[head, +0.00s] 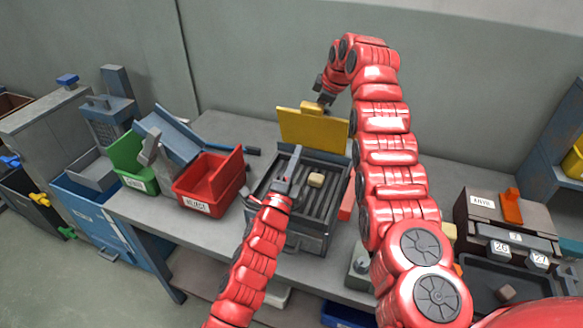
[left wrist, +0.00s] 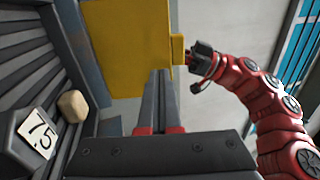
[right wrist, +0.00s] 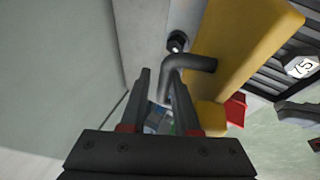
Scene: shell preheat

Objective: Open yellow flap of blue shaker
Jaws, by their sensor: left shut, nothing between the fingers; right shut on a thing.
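The shaker (head: 318,238) stands on the bench with a dark ribbed bed and a blue-grey body. Its yellow flap (head: 313,128) stands up at the back edge, and the bed is uncovered. The flap also fills the top of the left wrist view (left wrist: 120,50). My right gripper (head: 319,96) is at the flap's top edge, shut on its handle; a grey bent rod (right wrist: 190,62) runs between its fingers in the right wrist view. My left gripper (head: 296,153) is shut and empty above the bed's left side. A tan block (head: 316,180) lies on the bed.
A red bin (head: 208,185) and a green bin (head: 130,160) stand left of the shaker, with a tilted blue panel (head: 168,135) above. A dark unit with an orange lever (head: 511,206) is at the right.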

